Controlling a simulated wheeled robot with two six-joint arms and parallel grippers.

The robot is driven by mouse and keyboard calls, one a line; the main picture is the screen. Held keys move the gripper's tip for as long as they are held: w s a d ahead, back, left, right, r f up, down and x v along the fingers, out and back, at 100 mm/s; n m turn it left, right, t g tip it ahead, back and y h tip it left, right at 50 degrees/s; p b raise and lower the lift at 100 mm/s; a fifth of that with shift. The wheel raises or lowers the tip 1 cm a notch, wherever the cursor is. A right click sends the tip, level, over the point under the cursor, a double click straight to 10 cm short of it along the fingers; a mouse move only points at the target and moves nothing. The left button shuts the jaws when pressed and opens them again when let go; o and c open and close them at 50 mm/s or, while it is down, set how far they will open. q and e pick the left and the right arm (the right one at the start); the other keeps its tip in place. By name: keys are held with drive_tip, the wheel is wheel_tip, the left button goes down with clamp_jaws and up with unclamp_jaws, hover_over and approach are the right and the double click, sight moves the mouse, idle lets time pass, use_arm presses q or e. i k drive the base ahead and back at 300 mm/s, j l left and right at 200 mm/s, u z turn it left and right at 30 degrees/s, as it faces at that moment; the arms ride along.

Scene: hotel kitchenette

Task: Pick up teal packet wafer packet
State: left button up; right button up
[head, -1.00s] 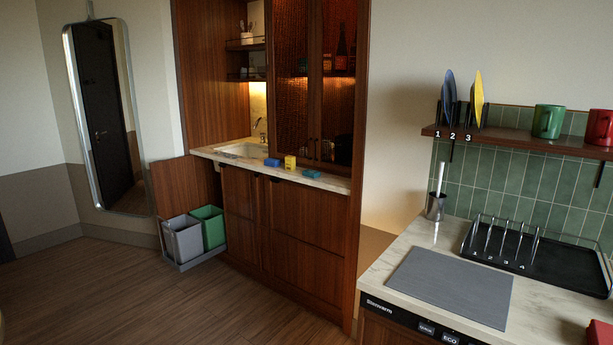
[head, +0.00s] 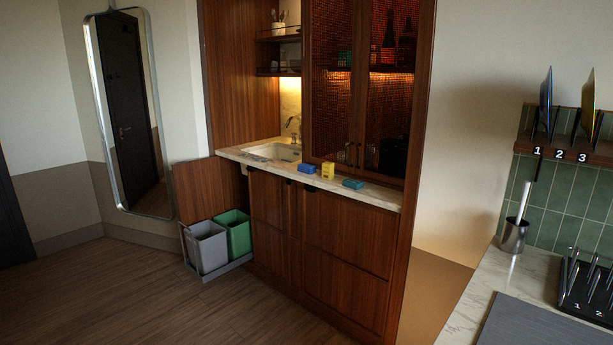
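A small teal packet (head: 352,184) lies flat on the marble counter (head: 384,196) of the wooden kitchenette, at the right of a group of small packets. A yellow packet (head: 328,171) stands upright to its left, and a blue packet (head: 306,169) lies further left, nearer the sink. The packets stand apart from one another near the counter's front edge. Any print on them is too small to read. Neither of my grippers shows in the head view.
A sink (head: 272,152) is set in the counter's left part. A grey bin (head: 207,248) and a green bin (head: 235,234) stand pulled out below, beside an open door panel (head: 196,189). A second counter (head: 470,300) with a black rack (head: 590,295) stands at right. The wooden floor (head: 110,290) is clear.

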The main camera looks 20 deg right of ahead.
sight(351, 183)
drive_tip(key=i+u, duration=0.5)
drive_tip(key=i, duration=0.7)
drive_tip(key=i+l+z, duration=0.1)
drive_tip(key=i+z, duration=0.2)
drive_tip(key=z, duration=0.2)
drive_tip(key=i+z, duration=0.45)
drive_tip(key=i+j+z, duration=0.1)
drive_tip(key=i+z, duration=0.15)
drive_tip(key=z, duration=0.25)
drive_tip(key=i+l+z, duration=0.15)
drive_tip(key=i+z, duration=0.2)
drive_tip(key=z, duration=0.15)
drive_tip(key=i+z, duration=0.35)
drive_tip(key=z, duration=0.15)
drive_tip(key=i+j+z, duration=0.1)
drive_tip(key=i+z, duration=0.2)
drive_tip(key=z, duration=0.15)
